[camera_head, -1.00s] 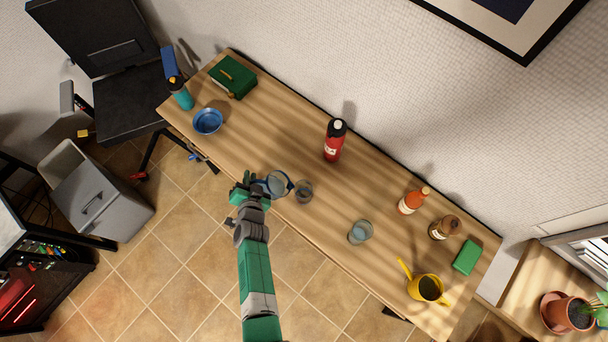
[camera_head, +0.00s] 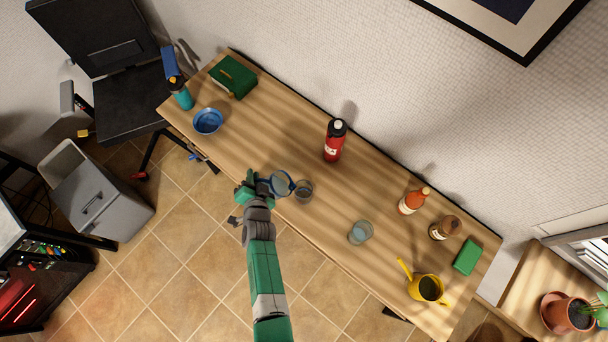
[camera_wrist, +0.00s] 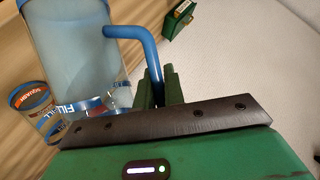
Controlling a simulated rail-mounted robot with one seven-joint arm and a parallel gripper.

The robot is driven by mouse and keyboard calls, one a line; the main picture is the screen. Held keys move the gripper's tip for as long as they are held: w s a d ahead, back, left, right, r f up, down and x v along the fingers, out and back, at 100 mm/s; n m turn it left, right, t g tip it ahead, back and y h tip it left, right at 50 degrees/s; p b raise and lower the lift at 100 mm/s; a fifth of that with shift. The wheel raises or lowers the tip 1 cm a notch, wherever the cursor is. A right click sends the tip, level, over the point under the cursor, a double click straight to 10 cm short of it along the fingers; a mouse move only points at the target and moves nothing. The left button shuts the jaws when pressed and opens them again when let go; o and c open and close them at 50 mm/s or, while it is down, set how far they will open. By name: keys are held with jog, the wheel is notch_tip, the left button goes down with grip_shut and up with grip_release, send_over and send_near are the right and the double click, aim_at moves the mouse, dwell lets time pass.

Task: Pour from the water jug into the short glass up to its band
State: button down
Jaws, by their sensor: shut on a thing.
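The water jug (camera_head: 281,184) is clear with a blue rim and handle. My gripper (camera_head: 260,185) is shut on its handle at the table's front edge. In the wrist view, my gripper's fingers (camera_wrist: 158,88) close around the blue handle, and the clear jug body (camera_wrist: 75,50) fills the upper left. A short glass (camera_head: 303,190) stands just right of the jug. It also shows in the wrist view (camera_wrist: 30,98), with a "SQUASH" label and a "FILL" band, partly hidden behind the jug. The jug looks tilted toward this glass. I cannot make out a stream or the glass's level.
Another glass (camera_head: 360,232) with bluish contents stands further right. A red bottle (camera_head: 334,142) stands behind. An orange bottle (camera_head: 412,201), brown jar (camera_head: 444,228), yellow watering can (camera_head: 428,289) and green block (camera_head: 467,257) are at right. A blue bowl (camera_head: 208,121) is at left.

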jog(key=shift+d+r, duration=0.1)
jog(key=shift+d, duration=0.05)
jog(key=shift+d+r+y, duration=0.2)
jog(key=shift+r+y, duration=0.1)
jog(key=shift+r+m, duration=0.15)
jog(key=shift+m, duration=0.25)
jog(key=shift+w+d+b, duration=0.1)
jog(key=shift+d+b, duration=0.1)
jog(key=shift+b, duration=0.3)
jog(key=shift+r+y+b, duration=0.3)
jog(key=shift+r+b, duration=0.1)
jog(key=shift+b, duration=0.55)
jog(key=shift+d+m, duration=0.2)
jog(key=shift+m, duration=0.1)
jog(key=shift+d+r+b, duration=0.25)
jog(key=shift+r+b, duration=0.2)
jog(key=shift+b, duration=1.05)
dwell(0.6)
